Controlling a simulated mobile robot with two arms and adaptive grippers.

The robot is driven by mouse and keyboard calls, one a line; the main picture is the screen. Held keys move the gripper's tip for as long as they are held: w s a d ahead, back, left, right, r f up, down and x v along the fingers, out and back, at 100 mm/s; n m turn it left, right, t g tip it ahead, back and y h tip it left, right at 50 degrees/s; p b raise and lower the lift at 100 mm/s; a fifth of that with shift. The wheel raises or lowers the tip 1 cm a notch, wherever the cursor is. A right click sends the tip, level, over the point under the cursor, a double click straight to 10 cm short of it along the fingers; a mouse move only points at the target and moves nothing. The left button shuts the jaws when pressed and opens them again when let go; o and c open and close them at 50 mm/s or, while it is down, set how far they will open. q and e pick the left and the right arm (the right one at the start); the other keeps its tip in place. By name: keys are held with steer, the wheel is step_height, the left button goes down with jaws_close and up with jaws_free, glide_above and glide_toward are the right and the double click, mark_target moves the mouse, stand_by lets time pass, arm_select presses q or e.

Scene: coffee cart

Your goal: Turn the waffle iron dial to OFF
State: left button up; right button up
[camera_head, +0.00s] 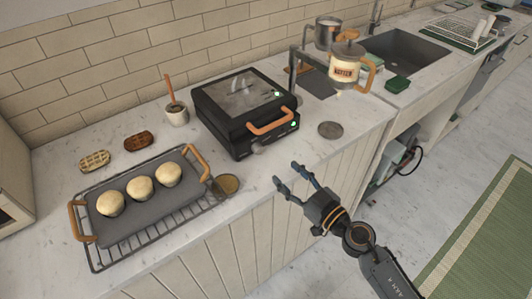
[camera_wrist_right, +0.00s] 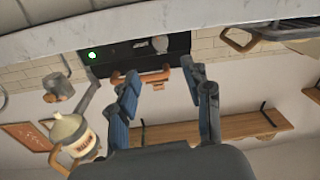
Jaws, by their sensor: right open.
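The black waffle iron (camera_head: 213,127) stands on the counter with an orange handle (camera_head: 268,122) on its front. Its grey round dial (camera_head: 258,147) is low on the front face, to the left of a green light. The wrist view, which looks upside down, shows the dial (camera_wrist_right: 160,43) and the handle (camera_wrist_right: 186,77) beyond my fingers. My right gripper (camera_head: 286,173) is open and empty, in front of the counter edge and apart from the dial. The wrist view shows its two fingers spread (camera_wrist_right: 163,72). The dial's setting is too small to read. My left gripper is not in view.
A tray (camera_head: 150,218) with three buns sits on a wire rack at left. A small round lid (camera_head: 330,129) lies right of the waffle iron. A cream jug (camera_head: 345,68) stands at the back right. A small brass-coloured dish (camera_head: 229,183) is near the counter's front edge.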

mark_target(260, 151)
steer(key=b+x, duration=0.1)
steer(key=x, duration=0.9)
steer(key=shift+a, duration=0.15)
steer(key=shift+c, duration=0.2)
jaws_close()
